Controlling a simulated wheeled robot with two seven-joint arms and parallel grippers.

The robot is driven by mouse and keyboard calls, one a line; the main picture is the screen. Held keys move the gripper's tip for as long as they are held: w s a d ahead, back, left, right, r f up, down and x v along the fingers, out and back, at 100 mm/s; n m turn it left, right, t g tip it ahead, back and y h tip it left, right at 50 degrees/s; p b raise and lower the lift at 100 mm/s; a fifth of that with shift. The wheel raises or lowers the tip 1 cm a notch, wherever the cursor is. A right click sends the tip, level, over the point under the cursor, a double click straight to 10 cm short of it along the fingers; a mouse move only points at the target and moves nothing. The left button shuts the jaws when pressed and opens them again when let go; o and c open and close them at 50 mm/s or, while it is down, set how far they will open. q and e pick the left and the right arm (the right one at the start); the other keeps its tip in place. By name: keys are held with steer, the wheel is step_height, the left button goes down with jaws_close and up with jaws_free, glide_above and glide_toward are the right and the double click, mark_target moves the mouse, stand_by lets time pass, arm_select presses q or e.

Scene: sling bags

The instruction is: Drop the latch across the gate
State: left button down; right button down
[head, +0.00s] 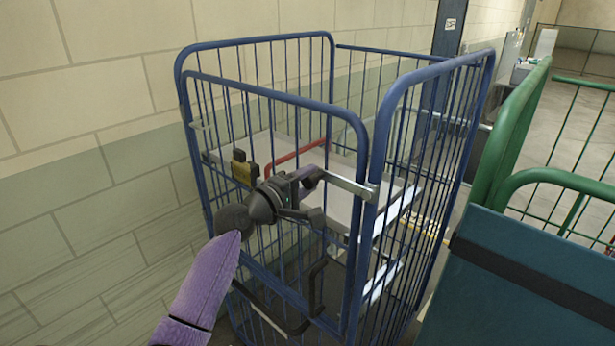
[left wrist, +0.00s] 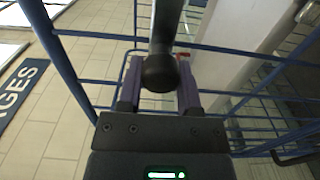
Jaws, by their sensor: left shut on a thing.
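A blue wire roll cage stands in the middle of the head view, with its barred gate (head: 290,97) facing me. The latch (head: 350,186) is a flat silver bar near the gate's right upright, roughly level and sloping slightly down to the right. Its right end meets the blue posts at the corner. My left gripper (head: 308,187) is shut on the latch at its left end. In the left wrist view a dark round knob (left wrist: 160,73) on the bar sits between the purple fingers (left wrist: 160,95). Whether the bar rests in a catch is unclear. My right gripper is not in view.
A yellow-and-black block (head: 243,169) is on the gate left of my gripper. A black handle (head: 317,287) hangs lower down. A grey shelf with a red bar (head: 297,154) is inside. A green cage (head: 515,125) and teal box (head: 530,285) stand close on the right.

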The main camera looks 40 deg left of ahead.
arm_select(q)
steer(key=shift+f, duration=0.15)
steer(key=shift+c, duration=1.4)
jaws_free()
steer(key=s+b, duration=0.2)
steer(key=s, duration=0.8)
steer(key=shift+a, duration=0.4)
